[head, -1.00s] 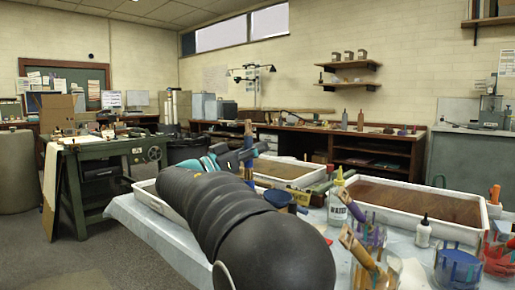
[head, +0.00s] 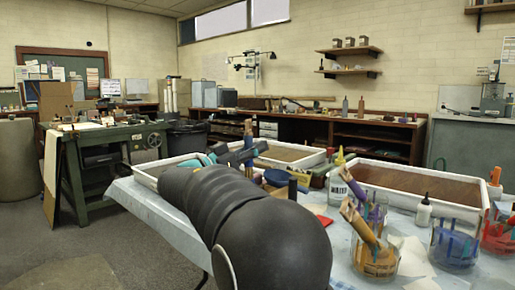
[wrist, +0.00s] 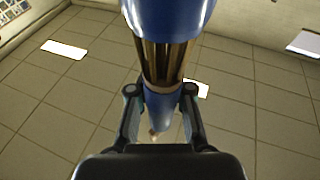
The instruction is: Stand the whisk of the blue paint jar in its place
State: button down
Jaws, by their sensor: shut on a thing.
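In the wrist view my gripper (wrist: 160,94) is shut on the whisk (wrist: 165,62), which has blue parts and a golden-brown bundle between them. In the head view my arm hides most of the gripper; what looks like the whisk's brown end (head: 248,130) sticks up above the table beyond the arm. The blue paint jar (head: 455,245) is a clear glass at the right of the table, well apart from the gripper. No tall handle stands in it.
An orange paint jar (head: 375,262) with wooden-handled whisks stands left of the blue jar. A red paint jar (head: 499,236) is at its right.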

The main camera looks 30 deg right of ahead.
aim_at(250, 131)
jog(key=shift+f+b, duration=2.9)
jog(key=shift+b, duration=0.35)
jog(key=c, duration=1)
grip_release()
jog(key=shift+r, duration=0.1)
notch_tip(250, 131, up, 11)
jog(key=shift+s+a+f, duration=0.1)
jog(key=shift+s+f, duration=0.05)
jog(key=shift+f, duration=0.05)
